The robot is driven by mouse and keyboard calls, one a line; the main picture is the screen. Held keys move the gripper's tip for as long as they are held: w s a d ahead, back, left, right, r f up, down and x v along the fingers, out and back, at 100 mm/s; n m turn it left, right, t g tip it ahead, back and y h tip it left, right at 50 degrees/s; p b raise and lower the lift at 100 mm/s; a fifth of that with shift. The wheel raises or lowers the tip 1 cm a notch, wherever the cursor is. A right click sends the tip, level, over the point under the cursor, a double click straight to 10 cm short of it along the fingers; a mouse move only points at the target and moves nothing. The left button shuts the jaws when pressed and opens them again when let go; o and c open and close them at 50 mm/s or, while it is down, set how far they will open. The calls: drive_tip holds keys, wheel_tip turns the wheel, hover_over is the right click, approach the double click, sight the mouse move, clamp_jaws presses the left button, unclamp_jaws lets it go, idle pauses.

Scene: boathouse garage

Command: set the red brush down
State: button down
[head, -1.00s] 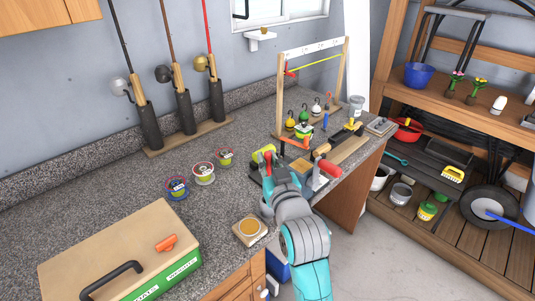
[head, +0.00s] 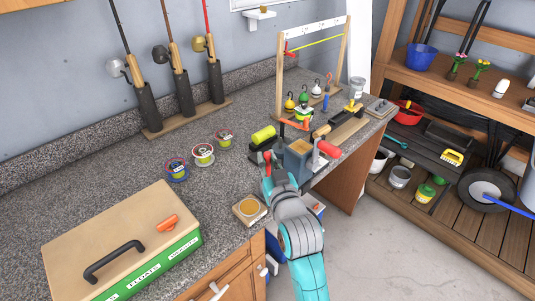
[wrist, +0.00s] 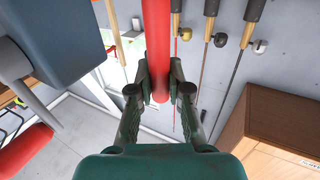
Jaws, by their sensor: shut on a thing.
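My gripper (head: 267,163) is shut on the red brush, whose red handle (wrist: 157,50) runs between the two fingers in the wrist view. In the head view, a small red part of the brush (head: 267,156) shows above the fingers, just left of a blue-grey vise (head: 298,158). The brush's bristle end cannot be made out. My gripper is over the granite-look worktop (head: 225,175) near its front edge. Whether the brush touches the worktop cannot be told.
The vise has a red handle (head: 328,149) on its right. A yellow-green cylinder (head: 263,136) lies behind my gripper. Several line spools (head: 203,155) stand to the left. A small tan-topped block (head: 249,209) is at the front edge. A toolbox (head: 125,240) fills the front left.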

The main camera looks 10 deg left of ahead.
drive_tip(key=shift+f, duration=0.35)
idle(0.6)
drive_tip(key=c, duration=1)
unclamp_jaws()
drive_tip(key=v, duration=1.2)
clamp_jaws()
idle(0.3)
